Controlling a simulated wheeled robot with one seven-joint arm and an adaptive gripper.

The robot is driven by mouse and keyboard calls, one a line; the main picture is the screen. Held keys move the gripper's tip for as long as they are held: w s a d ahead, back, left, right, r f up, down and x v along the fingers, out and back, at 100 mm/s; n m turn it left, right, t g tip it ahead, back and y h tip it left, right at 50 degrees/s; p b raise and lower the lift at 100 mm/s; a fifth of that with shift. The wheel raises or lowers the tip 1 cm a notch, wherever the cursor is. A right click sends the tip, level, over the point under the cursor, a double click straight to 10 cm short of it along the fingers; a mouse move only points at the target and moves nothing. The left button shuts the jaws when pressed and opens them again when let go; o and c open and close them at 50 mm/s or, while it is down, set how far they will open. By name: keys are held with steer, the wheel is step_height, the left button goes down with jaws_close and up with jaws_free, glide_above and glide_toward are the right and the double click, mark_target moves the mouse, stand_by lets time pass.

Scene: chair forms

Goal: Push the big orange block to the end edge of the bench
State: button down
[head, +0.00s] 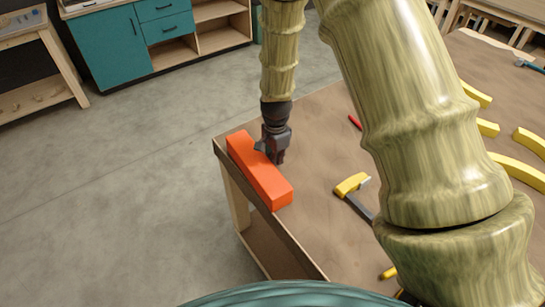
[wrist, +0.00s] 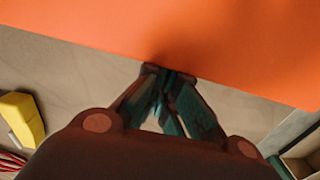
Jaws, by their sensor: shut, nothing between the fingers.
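The big orange block (head: 258,172) lies flat on the bench (head: 315,190), along its left edge in the head view. Its long side runs beside that edge, and its far end is close to the bench's far left corner. My gripper (head: 276,158) is shut and empty, at the block's right side. In the wrist view, the orange block (wrist: 190,40) fills the top of the picture. The tips of my gripper (wrist: 165,70) meet the block's lower border there, touching it or very close. The tips partly hide that border.
A yellow-headed hammer (head: 352,186) lies to the right of the block. A red item (head: 355,122) and several curved yellow pieces (head: 487,127) lie farther right. Grey floor (head: 130,190) is beyond the bench's left edge. A teal cabinet (head: 110,48) stands behind.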

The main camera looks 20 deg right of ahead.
steer(key=shift+d, duration=0.15)
steer(key=d, duration=0.2)
steer(key=w+d, duration=0.1)
steer(key=d, duration=0.1)
steer(key=shift+p, duration=0.4)
steer(key=shift+r+b, duration=0.4)
step_height(320, 180, up, 9)
steer(key=b, duration=0.2)
steer(key=shift+a+b, duration=0.15)
steer(key=shift+b, duration=0.25)
steer(key=shift+s, duration=0.2)
